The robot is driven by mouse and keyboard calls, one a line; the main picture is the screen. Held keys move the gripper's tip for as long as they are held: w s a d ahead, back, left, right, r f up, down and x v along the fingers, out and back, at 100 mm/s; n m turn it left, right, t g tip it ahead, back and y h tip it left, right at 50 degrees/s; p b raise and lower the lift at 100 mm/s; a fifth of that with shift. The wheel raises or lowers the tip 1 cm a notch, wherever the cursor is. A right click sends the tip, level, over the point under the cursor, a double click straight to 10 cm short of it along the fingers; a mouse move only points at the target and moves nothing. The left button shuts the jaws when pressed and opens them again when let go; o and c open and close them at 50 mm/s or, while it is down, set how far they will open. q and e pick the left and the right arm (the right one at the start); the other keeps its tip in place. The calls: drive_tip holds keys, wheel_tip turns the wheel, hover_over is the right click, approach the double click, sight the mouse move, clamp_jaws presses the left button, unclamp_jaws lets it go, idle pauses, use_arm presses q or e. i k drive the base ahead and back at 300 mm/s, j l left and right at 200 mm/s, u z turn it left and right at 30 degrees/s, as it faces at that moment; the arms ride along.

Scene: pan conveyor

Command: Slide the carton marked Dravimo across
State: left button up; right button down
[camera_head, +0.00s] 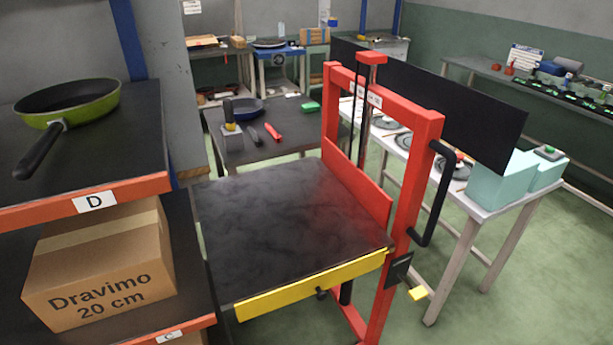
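The brown carton (102,262) marked "Dravimo 20 cm" sits on the lower shelf of the rack at the left, under the shelf labelled D. Its marked face points toward me. To its right stands a red-framed lift table with a dark, flat, empty top (285,225) and a yellow front edge (310,285). The table top lies close beside the lower shelf; I cannot tell whether they touch or are exactly level. Neither of my grippers shows in the head view.
A green pan (68,100) lies on the upper shelf (135,150), its dark handle toward me. The red lift frame (415,190) with a black handle (436,195) bounds the table's right side. Behind stand a dark workbench (285,145) with tools and a bench with teal boxes (500,180).

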sight(86, 267)
drive_tip(key=u, duration=1.25)
drive_tip(key=j, duration=0.55)
